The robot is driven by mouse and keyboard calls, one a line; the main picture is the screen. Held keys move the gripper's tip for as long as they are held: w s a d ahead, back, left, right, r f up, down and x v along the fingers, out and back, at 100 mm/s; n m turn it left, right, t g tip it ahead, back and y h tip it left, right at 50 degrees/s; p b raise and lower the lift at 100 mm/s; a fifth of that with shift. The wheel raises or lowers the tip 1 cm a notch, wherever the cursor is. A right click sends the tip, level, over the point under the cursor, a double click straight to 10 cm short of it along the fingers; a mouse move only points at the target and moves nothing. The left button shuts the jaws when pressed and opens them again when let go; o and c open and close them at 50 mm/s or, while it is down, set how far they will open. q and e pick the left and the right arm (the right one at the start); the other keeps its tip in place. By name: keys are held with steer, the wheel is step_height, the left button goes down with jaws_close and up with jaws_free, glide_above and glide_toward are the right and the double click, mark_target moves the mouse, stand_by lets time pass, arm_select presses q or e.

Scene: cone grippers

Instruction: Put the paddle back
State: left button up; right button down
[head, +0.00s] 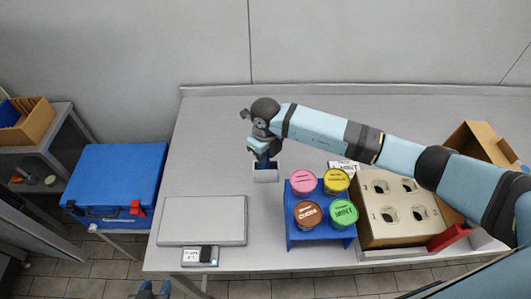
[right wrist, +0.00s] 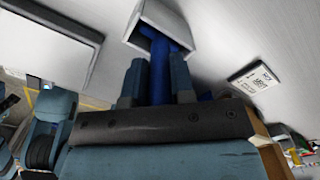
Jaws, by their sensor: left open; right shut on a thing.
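My right gripper (head: 264,150) points down over the middle of the grey table. In the right wrist view its two fingers (right wrist: 157,62) are shut on the blue paddle (right wrist: 163,50). The blue paddle (head: 263,164) meets a small white box-shaped holder (head: 265,176), also seen in the right wrist view (right wrist: 165,16). There the paddle's far end reaches into the holder's opening; how deep it sits is hidden. My left gripper (head: 155,288) is open and empty at the bottom edge of the head view, in front of the table.
A blue stand (head: 291,229) holds several colored tubs right of the holder. A box with round holes (head: 384,188) is further right, under my right arm. A flat grey slab (head: 203,221) and small device (head: 200,256) lie front left. A blue cooler (head: 118,178) stands left.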

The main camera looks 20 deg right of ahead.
steer(key=shift+f, duration=0.25)
steer(key=c, duration=0.9)
jaws_free()
step_height(320, 180, up, 12)
steer(key=b, duration=0.2)
steer(key=shift+r+b, duration=0.25)
steer(key=shift+b, duration=0.1)
steer(key=shift+r, duration=0.7)
